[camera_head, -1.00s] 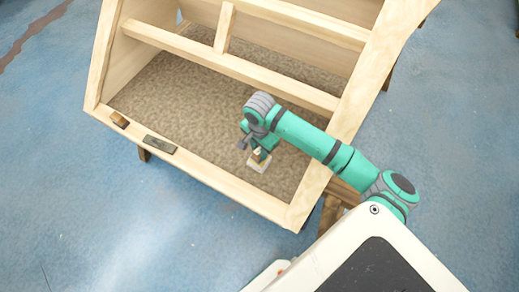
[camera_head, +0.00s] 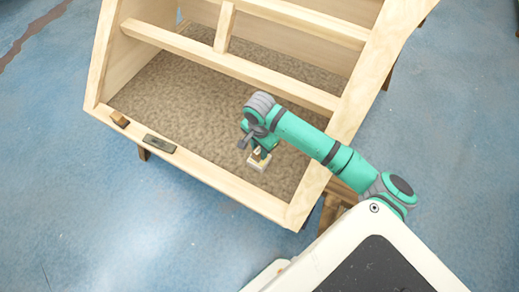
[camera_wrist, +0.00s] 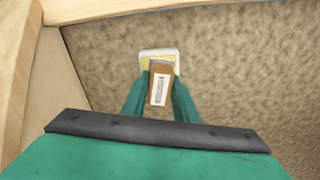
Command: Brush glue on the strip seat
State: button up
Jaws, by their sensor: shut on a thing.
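My gripper (camera_head: 257,150) is shut on a brown wooden handle (camera_wrist: 161,71) with a white label, held between its teal fingers in the wrist view. Just beyond the handle is a pale, white-edged block with a yellowish face (camera_wrist: 147,54); it looks like the brush's head, but I cannot tell whether it is joined to the handle. In the head view this pale block (camera_head: 258,166) is below the gripper, over the front right of the brown speckled panel (camera_head: 190,95). I cannot tell if it touches the panel. No strip seat or glue can be clearly made out.
The wooden bodyframe's front rail (camera_head: 215,178) carries a small brown block (camera_head: 119,119) and a grey flat piece (camera_head: 160,143) at its left. A cross rail (camera_head: 230,65) and upright (camera_head: 225,28) stand behind. The panel's left part is clear.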

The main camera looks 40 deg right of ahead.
jog(key=shift+r, duration=3.45)
